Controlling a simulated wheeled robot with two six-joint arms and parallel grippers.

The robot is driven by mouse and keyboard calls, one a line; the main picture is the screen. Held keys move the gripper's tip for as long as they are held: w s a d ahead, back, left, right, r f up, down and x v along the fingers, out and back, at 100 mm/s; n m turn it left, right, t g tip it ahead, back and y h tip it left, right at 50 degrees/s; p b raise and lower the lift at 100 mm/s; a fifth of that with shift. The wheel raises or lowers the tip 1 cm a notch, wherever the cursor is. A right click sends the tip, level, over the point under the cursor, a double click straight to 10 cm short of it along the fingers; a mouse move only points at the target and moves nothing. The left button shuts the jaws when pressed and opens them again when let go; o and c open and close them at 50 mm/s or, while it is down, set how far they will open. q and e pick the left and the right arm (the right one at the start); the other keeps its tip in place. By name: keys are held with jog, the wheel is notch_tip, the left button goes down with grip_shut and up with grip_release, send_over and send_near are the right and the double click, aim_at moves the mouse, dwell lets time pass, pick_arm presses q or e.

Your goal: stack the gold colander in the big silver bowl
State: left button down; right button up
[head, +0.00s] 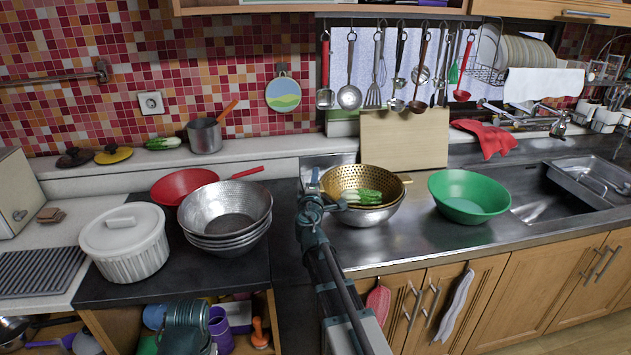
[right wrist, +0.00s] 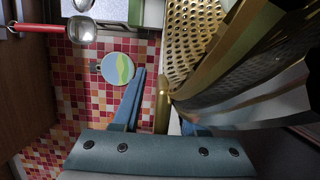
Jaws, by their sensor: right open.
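The gold colander (head: 345,176) with pierced walls sits in a silver bowl (head: 368,216) on the steel counter, its rim above the bowl's. A green leafy vegetable (head: 364,196) lies in it. Another, larger-looking hammered silver bowl (head: 215,200) tops a stack on the dark counter to the left. My right gripper (head: 318,192) is at the colander's left side. In the right wrist view the colander (right wrist: 190,45) fills the upper right, and its gold handle (right wrist: 162,104) stands between the open fingers of my right gripper (right wrist: 160,108). Whether they touch it is unclear.
A green bowl (head: 468,193) stands right of the colander, before the sink (head: 560,190). A cutting board (head: 405,138) leans behind. A red pan (head: 183,184) and a white lidded pot (head: 128,245) flank the stacked bowls. Utensils hang from the rail above.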

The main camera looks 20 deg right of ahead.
jog(key=shift+r, duration=0.15)
jog(key=v, duration=1.2)
jog(key=shift+r+p, duration=0.35)
jog(key=shift+p, duration=0.1)
